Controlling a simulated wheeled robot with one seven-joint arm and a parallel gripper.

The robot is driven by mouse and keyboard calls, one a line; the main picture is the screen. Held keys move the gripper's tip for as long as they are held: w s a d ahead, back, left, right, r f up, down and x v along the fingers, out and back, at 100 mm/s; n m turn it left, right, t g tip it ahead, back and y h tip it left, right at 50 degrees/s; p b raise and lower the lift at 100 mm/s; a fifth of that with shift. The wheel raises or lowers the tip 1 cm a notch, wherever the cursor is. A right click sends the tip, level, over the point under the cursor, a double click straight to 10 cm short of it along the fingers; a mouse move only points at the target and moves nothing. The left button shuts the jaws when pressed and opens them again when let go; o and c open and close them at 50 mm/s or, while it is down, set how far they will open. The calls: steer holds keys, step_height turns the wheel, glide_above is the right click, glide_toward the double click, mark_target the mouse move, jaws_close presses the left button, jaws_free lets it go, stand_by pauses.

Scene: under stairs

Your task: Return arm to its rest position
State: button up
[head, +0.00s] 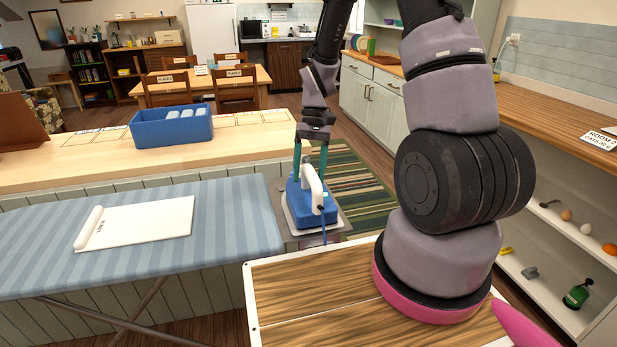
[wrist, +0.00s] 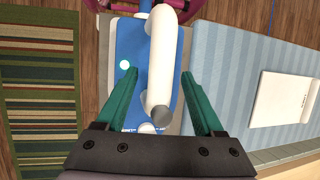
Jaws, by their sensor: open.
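My gripper (head: 310,157) hangs above the blue and white iron (head: 304,207) with its green fingers pointing down. In the wrist view my gripper (wrist: 152,78) is open, with its fingers spread on either side of the iron's white handle (wrist: 160,70). The fingers appear apart from the handle. The iron rests on a grey plate (head: 341,226) at the right end of the ironing board. My arm reaches forward from the wooden top of my base.
The striped ironing board (head: 240,222) holds a white cloth (head: 140,222). Behind it a wooden counter (head: 50,172) carries a blue bin (head: 172,128). Shelves with small items stand at right. A striped rug (head: 355,185) covers open floor beyond the iron.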

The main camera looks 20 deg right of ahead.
steer(key=s+d+r+m+t, duration=0.1)
steer(key=d+r+t, duration=0.15)
steer(key=r, duration=0.95)
steer(key=s+d+r+m+t, duration=0.1)
steer(key=d+r+t, duration=0.15)
steer(key=r, duration=0.95)
steer(key=s+r+m+t, duration=0.2)
steer(key=s+r+t, duration=0.4)
steer(key=s+r, duration=0.2)
steer(key=shift+s+d+r+m+t, duration=0.3)
steer(key=shift+s+d+r, duration=0.1)
steer(key=shift+s, duration=0.55)
